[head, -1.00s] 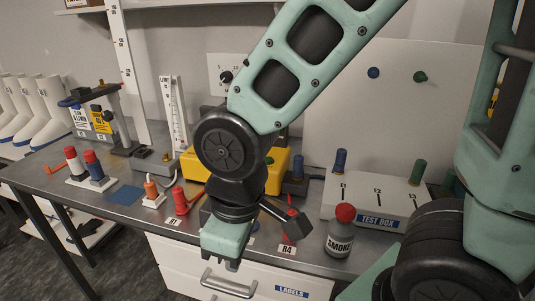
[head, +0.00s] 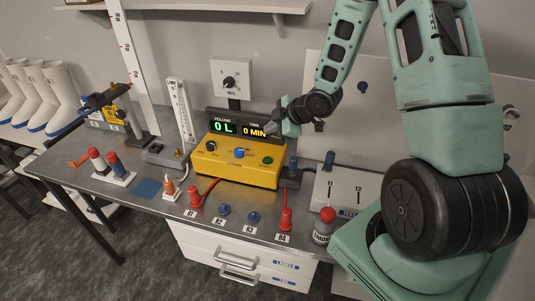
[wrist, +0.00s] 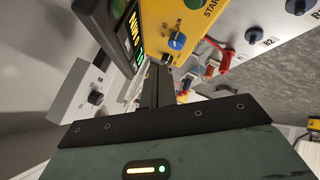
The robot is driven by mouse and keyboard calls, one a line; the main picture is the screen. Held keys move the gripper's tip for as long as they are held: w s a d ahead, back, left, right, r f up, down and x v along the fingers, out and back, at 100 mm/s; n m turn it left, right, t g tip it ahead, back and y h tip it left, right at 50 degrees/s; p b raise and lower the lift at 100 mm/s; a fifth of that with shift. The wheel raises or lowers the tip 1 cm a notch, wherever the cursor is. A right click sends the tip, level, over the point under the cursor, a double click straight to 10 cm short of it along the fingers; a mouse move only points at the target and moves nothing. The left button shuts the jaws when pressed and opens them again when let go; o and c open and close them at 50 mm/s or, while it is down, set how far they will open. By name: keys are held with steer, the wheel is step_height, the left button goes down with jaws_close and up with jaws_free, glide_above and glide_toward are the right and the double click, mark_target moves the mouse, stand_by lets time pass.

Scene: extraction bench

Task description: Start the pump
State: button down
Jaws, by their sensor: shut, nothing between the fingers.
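The pump is a yellow box (head: 235,170) at the back of the bench, with a black knob (head: 211,146), a blue knob (head: 239,152) and a green button (head: 267,160) on top. Its display (head: 238,127) reads 0 L and 0 MIN. My gripper (head: 275,130) is shut and empty, at the display's right end, above and behind the green button. It also shows in the wrist view (wrist: 155,82), apart from the blue knob.
A dial panel (head: 231,78) stands behind the display. Red plugs (head: 195,196) and (head: 285,220), blue sockets and a smoke bottle (head: 325,226) line the front. A test box (head: 343,190) is at right, a flow tube (head: 181,110) at left.

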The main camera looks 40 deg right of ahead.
mark_target(271, 160)
steer(key=shift+f, duration=0.1)
step_height(271, 160, down, 9)
steer(key=b, duration=0.7)
stand_by(2.0)
steer(key=shift+f+b, duration=0.25)
steer(key=shift+b, duration=0.4)
steer(key=shift+f+b, duration=0.4)
steer(key=shift+r, duration=0.15)
stand_by(0.5)
steer(key=shift+r+p, duration=0.65)
steer(key=shift+r, duration=0.05)
steer(key=shift+r, duration=0.1)
